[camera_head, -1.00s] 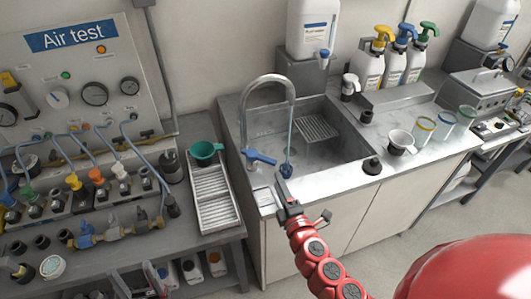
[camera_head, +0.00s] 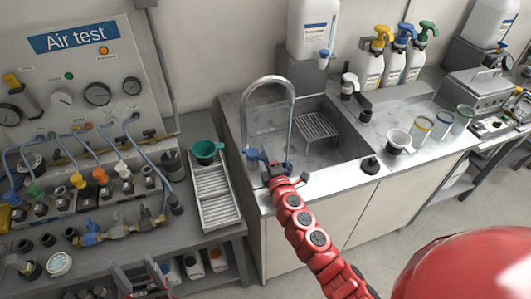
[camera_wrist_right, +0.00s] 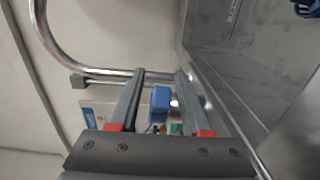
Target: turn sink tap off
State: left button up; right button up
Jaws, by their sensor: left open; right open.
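The sink tap (camera_head: 268,82) is a tall chrome arch at the sink's left side, with a blue lever (camera_head: 252,154) low at its base. In the right wrist view the blue lever (camera_wrist_right: 160,103) shows between the two fingers of my right gripper (camera_wrist_right: 160,80), with gaps at its sides. In the head view my right gripper (camera_head: 271,171) is open at the sink's front edge, close beside the lever, and partly hides the tap's lower parts. Whether water runs is hard to tell. My left gripper (camera_head: 137,268) is open and empty at the bottom left, away from the tap.
The sink basin (camera_head: 345,140) lies right of the tap. A green funnel (camera_head: 206,149) and a slatted tray (camera_head: 214,190) are to the left, beside the air test panel (camera_head: 75,75).

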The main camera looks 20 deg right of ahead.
grip_shut()
dwell(1.4)
